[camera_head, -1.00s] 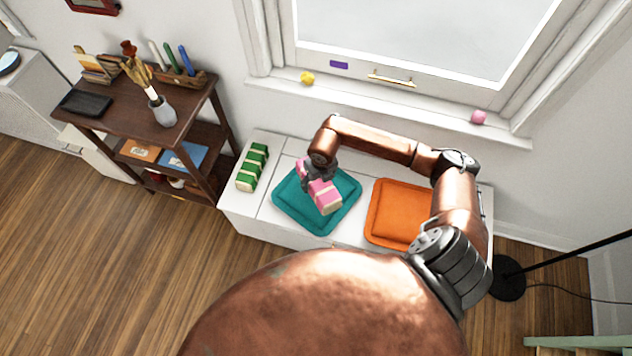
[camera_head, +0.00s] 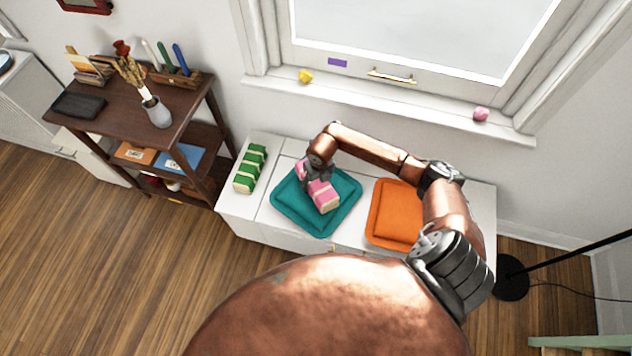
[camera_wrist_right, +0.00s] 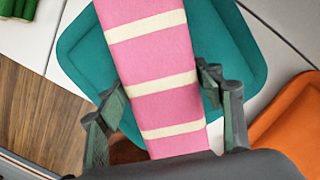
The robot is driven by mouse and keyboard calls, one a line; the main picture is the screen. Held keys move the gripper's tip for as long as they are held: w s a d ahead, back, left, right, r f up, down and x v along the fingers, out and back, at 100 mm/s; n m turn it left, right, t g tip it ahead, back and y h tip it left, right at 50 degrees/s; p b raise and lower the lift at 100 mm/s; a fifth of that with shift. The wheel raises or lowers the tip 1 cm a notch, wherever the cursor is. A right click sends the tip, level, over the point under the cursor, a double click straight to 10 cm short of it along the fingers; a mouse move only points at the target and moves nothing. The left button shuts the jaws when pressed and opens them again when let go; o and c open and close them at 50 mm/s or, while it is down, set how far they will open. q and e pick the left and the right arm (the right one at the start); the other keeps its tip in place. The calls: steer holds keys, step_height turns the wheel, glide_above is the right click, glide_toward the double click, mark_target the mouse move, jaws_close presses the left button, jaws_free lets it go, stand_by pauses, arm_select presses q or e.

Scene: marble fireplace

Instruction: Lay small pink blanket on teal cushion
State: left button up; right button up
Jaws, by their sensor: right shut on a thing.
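The small pink blanket (camera_head: 322,196) is a folded bundle with cream stripes. My right gripper (camera_head: 312,178) is shut on it at its far end, over the teal cushion (camera_head: 345,186). In the right wrist view the blanket (camera_wrist_right: 158,70) lies between the two fingers of the gripper (camera_wrist_right: 165,110), with the teal cushion (camera_wrist_right: 235,45) behind it. The blanket is over the cushion's middle; I cannot tell whether it touches the cushion. The left gripper is not in view.
The cushion lies on a white bench (camera_head: 262,228) under the window. A green striped blanket (camera_head: 250,168) lies to its left and an orange cushion (camera_head: 392,212) to its right. A dark wooden shelf (camera_head: 130,105) stands at the left, a black lamp base (camera_head: 510,280) at the right.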

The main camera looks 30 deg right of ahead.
mark_target(318, 183)
steer(key=shift+f, duration=0.1)
steer(key=o, duration=1.3)
steer(key=shift+r, duration=0.5)
steer(key=r, duration=0.3)
steer(key=s+r+p, duration=0.1)
steer(key=r, duration=0.3)
steer(key=r+p, duration=0.1)
steer(key=r, duration=0.3)
steer(key=shift+s+r, duration=0.1)
steer(key=shift+s, duration=0.15)
